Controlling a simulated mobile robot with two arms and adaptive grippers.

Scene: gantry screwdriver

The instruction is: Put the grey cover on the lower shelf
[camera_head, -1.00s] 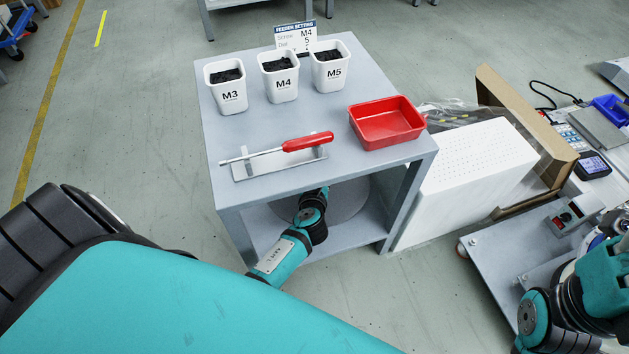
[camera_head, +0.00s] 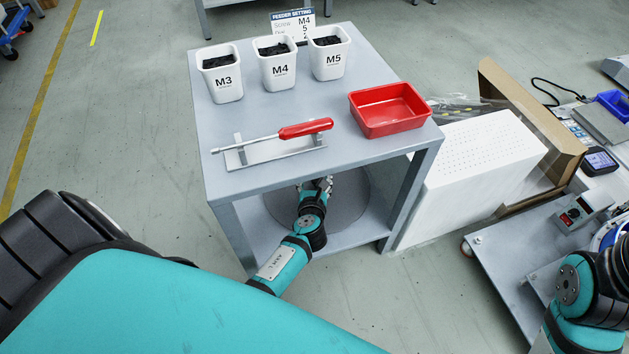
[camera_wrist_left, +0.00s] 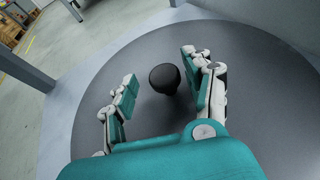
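The grey cover is a large round disc with a black knob (camera_wrist_left: 165,78) at its middle. In the left wrist view the cover (camera_wrist_left: 98,82) lies flat on the lower shelf (camera_wrist_left: 55,105). In the head view part of the cover (camera_head: 348,200) shows under the table top, on the lower shelf (camera_head: 345,237). My left gripper (camera_wrist_left: 159,68) is open, its fingers on either side of the knob with gaps to both. In the head view the left gripper (camera_head: 320,184) is partly hidden by the table top. My right gripper is out of view.
The table top (camera_head: 230,121) carries white bins (camera_head: 226,88) marked M3, M4 and M5, a red screwdriver (camera_head: 305,129) on a stand, and a red tray (camera_head: 388,110). Table legs (camera_head: 410,195) bound the shelf opening. A white perforated box (camera_head: 475,165) stands at right.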

